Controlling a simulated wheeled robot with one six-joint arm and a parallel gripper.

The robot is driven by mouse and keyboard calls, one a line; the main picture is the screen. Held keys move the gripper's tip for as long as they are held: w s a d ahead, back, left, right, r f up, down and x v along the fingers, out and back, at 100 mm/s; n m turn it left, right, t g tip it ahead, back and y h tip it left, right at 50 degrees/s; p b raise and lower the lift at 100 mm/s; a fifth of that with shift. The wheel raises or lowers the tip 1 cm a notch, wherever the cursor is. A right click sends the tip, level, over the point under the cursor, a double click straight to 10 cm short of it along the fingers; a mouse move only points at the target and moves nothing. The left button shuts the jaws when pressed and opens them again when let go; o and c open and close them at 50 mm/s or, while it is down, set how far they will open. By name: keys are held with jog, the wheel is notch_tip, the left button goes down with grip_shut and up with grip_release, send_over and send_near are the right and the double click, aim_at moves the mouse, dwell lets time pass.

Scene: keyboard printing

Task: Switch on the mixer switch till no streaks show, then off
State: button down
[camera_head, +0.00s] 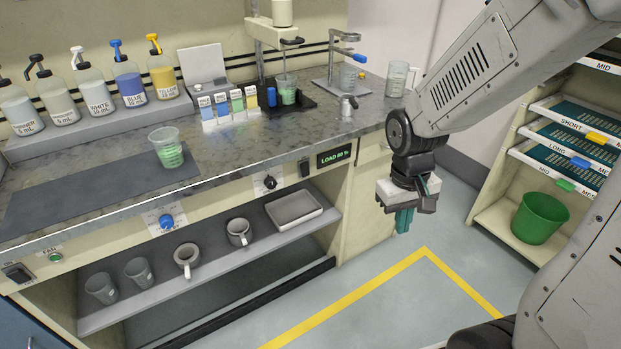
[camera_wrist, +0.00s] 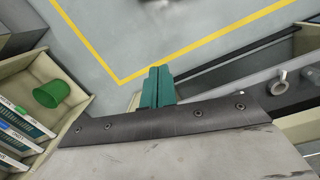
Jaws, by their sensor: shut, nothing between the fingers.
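The mixer (camera_head: 271,30) is a cream stand at the back of the bench, with its shaft over a clear cup of green liquid (camera_head: 287,92). I cannot tell whether the shaft turns or streaks show. A small black switch (camera_head: 305,170) and a black knob (camera_head: 270,182) sit on the bench's front panel; their labels are unreadable, so I cannot tell which belongs to the mixer. My gripper (camera_head: 403,222) is shut and empty, pointing down over the floor, right of the panel and apart from it. Its teal fingers also show in the wrist view (camera_wrist: 158,74).
Another cup of green liquid (camera_head: 168,148) stands on the dark mat (camera_head: 90,195). Pump bottles (camera_head: 128,85) line the back left. A display (camera_head: 334,156) reads LOAD and a number. Mugs stand on the lower shelf (camera_head: 205,262). A green bin (camera_head: 540,217) is at right; the floor between is clear.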

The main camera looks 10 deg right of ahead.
aim_at(305, 174)
jog(key=w+a+f+n+t+y, duration=0.1)
jog(key=w+f+t, duration=0.3)
jog(key=w+f, duration=0.55)
jog(key=w+a+f+n+t+y, duration=0.1)
jog(key=w+f+t, duration=0.35)
jog(key=f, duration=0.75)
jog(key=w+a+r+n+t+y, duration=0.1)
jog(key=w+a+r+t+y, duration=0.2)
jog(key=w+r+t, duration=0.4)
jog(key=w+a+r, duration=0.1)
jog(key=w, duration=0.2)
jog(key=shift+t+y, duration=0.35)
jog(key=shift+y, duration=0.05)
jog(key=shift+a+r, duration=0.1)
jog(key=x, duration=1.4)
jog(key=shift+a, duration=0.1)
